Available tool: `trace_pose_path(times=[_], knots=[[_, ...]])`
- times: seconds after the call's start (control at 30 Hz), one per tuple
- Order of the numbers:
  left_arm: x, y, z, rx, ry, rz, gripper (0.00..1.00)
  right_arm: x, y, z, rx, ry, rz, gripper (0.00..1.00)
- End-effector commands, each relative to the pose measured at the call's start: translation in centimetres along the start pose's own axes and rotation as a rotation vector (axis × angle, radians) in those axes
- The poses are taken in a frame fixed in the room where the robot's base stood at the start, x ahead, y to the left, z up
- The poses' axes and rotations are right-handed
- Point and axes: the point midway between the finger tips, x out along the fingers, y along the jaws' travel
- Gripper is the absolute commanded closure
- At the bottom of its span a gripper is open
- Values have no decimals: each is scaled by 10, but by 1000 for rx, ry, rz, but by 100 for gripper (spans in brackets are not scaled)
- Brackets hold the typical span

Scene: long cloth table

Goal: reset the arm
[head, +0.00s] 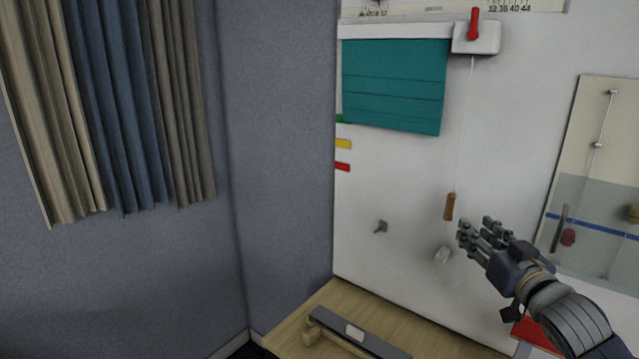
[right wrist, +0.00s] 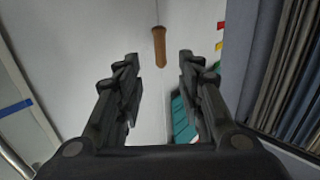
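My right gripper (head: 475,235) reaches in from the lower right in the head view, in front of the white wall panel. In the right wrist view its two fingers (right wrist: 158,65) stand apart with nothing between them. A brown wooden pull handle (head: 449,206) hangs on a thin cord just left of and above the fingertips in the head view. The handle also shows beyond the gap between the fingers in the right wrist view (right wrist: 159,47); the gripper does not hold it. My left gripper is not in view.
A teal blind (head: 394,85) hangs beside a white box with a red lever (head: 473,24). A small grey hook (head: 381,227) and a white fitting (head: 443,256) are on the panel. Curtains (head: 100,105) hang at left. A dark bar (head: 357,333) lies on the wooden surface below.

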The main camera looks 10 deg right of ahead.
Motion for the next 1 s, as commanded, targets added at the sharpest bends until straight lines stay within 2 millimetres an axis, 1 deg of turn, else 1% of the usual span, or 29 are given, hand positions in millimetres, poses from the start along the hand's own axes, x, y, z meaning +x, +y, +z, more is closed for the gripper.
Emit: trace_pose_path(times=[0.07, 0.13, 0.17, 0.2, 0.27, 0.3, 0.37, 0.4, 0.47, 0.5, 0.57, 0.6, 0.67, 0.7, 0.77, 0.8, 0.87, 0.9, 0.97, 1.0], knots=[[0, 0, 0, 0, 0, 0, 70, -2, -4, 17, -1, -34, 2, 65], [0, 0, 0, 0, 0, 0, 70, -7, -11, 44, -9, -93, 8, 65], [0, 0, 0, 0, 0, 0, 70, -11, -15, 60, -14, -129, 11, 65], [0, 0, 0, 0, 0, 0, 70, -18, -22, 84, -22, -184, 14, 65], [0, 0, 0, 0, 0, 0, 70, -32, -34, 124, -37, -278, 18, 65], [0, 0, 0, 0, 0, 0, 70, -45, -44, 151, -49, -347, 17, 65], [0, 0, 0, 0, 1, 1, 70, -66, -58, 190, -69, -452, 14, 65], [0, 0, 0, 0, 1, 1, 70, -83, -68, 213, -83, -520, 9, 65], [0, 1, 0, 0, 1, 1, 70, -110, -85, 246, -100, -625, -4, 65], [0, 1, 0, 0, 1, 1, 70, -129, -96, 266, -113, -692, -15, 65], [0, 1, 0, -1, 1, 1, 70, -158, -111, 291, -130, -788, -34, 65], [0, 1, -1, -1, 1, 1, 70, -177, -121, 304, -139, -845, -48, 65], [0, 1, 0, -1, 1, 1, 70, -204, -134, 320, -151, -926, -69, 65], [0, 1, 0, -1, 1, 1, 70, -220, -143, 329, -157, -974, -86, 65], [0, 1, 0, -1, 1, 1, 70, -245, -155, 340, -165, -1044, -108, 65], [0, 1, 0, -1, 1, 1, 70, -261, -163, 345, -168, -1087, -125, 65], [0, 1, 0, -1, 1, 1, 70, -284, -174, 352, -173, -1151, -150, 65], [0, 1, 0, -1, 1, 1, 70, -299, -181, 356, -174, -1193, -168, 65], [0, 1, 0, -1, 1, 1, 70, -322, -192, 359, -176, -1253, -196, 65], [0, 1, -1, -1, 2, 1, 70, -319, -191, 369, -185, -1259, -195, 65]])
